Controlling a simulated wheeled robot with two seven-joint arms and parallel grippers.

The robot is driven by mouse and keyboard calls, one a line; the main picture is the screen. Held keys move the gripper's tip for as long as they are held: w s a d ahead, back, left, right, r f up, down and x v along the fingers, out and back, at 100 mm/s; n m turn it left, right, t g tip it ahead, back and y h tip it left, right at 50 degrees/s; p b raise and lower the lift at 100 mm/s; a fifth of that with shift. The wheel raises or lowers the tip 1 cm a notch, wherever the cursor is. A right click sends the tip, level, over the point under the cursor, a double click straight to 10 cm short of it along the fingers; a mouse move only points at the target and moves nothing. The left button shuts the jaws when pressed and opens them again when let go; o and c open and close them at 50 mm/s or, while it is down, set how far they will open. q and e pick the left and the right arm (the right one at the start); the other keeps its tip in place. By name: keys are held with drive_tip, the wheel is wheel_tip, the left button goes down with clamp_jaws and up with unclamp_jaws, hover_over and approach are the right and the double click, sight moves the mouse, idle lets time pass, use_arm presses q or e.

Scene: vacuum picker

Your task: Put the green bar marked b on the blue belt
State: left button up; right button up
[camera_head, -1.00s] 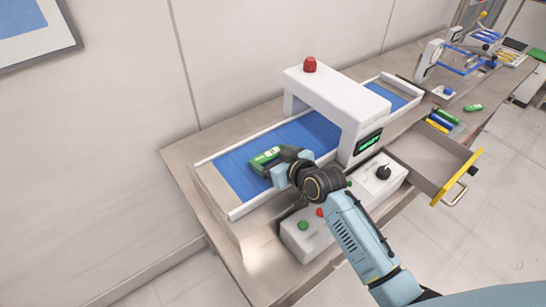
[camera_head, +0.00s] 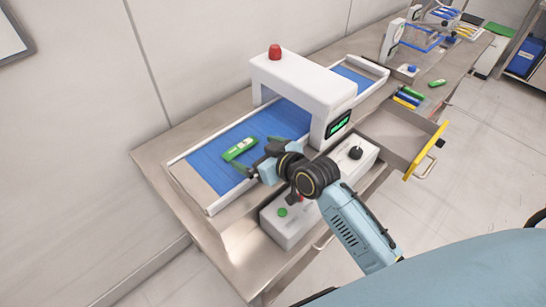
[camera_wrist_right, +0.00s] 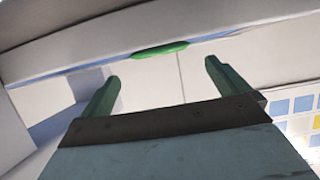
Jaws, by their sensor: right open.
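A green bar (camera_head: 240,149) with a white mark lies on the blue belt (camera_head: 208,158), in front of the white arch. The mark is too small to read. My right gripper (camera_head: 256,157) is open and empty, just to the right of the bar and apart from it. In the right wrist view, the green bar (camera_wrist_right: 160,50) shows as a thin strip beyond the two spread fingertips (camera_wrist_right: 162,72). My left gripper is not in view.
A white arch (camera_head: 300,85) with a red lamp spans the belt. A control box (camera_head: 290,229) stands in front, and an open drawer (camera_head: 398,135) juts out at right. Several coloured bars (camera_head: 407,97) and another green bar (camera_head: 437,83) lie farther right.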

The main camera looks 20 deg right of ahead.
drive_tip(key=v, duration=0.7)
drive_tip(key=shift+w, duration=0.1)
